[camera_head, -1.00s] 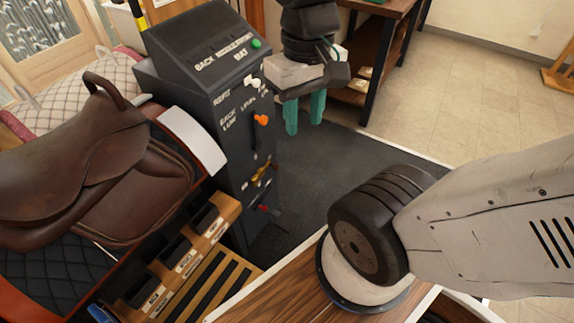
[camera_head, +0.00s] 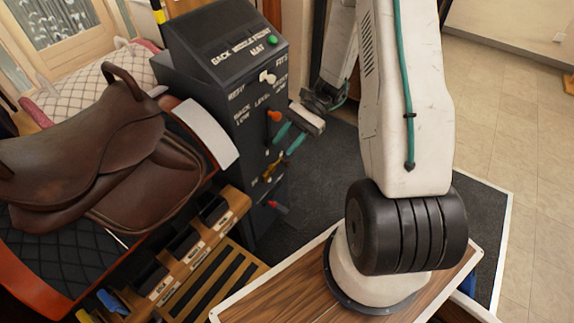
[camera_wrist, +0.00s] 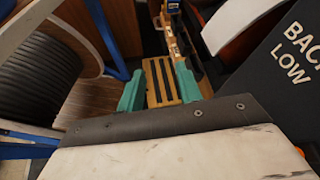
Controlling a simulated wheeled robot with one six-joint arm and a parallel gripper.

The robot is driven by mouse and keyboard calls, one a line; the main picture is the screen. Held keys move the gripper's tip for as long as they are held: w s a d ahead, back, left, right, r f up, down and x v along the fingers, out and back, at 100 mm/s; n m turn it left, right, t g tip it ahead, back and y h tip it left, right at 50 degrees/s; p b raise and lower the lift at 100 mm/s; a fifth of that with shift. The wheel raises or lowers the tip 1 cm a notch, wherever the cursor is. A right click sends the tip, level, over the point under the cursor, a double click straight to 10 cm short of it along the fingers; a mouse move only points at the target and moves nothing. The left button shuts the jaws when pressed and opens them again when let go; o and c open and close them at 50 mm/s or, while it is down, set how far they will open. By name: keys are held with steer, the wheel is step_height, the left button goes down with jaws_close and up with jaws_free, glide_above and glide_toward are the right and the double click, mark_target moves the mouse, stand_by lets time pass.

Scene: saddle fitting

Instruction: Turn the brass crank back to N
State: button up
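The brass crank (camera_head: 272,167) sits on the right-hand face of the dark control cabinet (camera_head: 215,115), below the orange knob (camera_head: 274,116) and above a red-tipped handle (camera_head: 277,207). Small white marks lie beside the crank, too small to read, so I cannot tell which one it points at. My gripper (camera_head: 289,139) is close to the cabinet, just above and right of the crank, with its teal fingers apart and nothing between them. In the wrist view the open fingers (camera_wrist: 160,88) show, but the crank does not.
A brown saddle (camera_head: 95,150) on a stand fills the left. A wooden rack with dark slots (camera_head: 215,285) stands in front of the cabinet. The dark mat (camera_head: 310,195) right of the cabinet is clear. A white knob (camera_head: 267,76) is higher on the cabinet.

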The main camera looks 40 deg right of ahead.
steer(key=w+d+f+m+t+y, duration=0.15)
steer(key=f+m+t, duration=0.25)
steer(key=f, duration=0.4)
steer(key=w+d+f+m+t+y, duration=0.1)
steer(key=w+d+f+m+t, duration=0.2)
steer(key=f, duration=0.5)
steer(key=m+t+h, duration=0.8)
steer(key=m+t, duration=0.3)
steer(key=m, duration=0.1)
glide_toward(289, 165)
steer(key=w+a+f, duration=0.1)
steer(key=w+a, duration=0.1)
steer(key=w, duration=0.1)
steer(key=shift+m+t, duration=0.3)
steer(key=shift+t, duration=0.1)
steer(key=x, duration=0.6)
steer(key=shift+w+d, duration=0.2)
steer(key=shift+w, duration=0.1)
steer(key=shift+w+a, duration=0.2)
steer(key=shift+w, duration=0.35)
jaws_close()
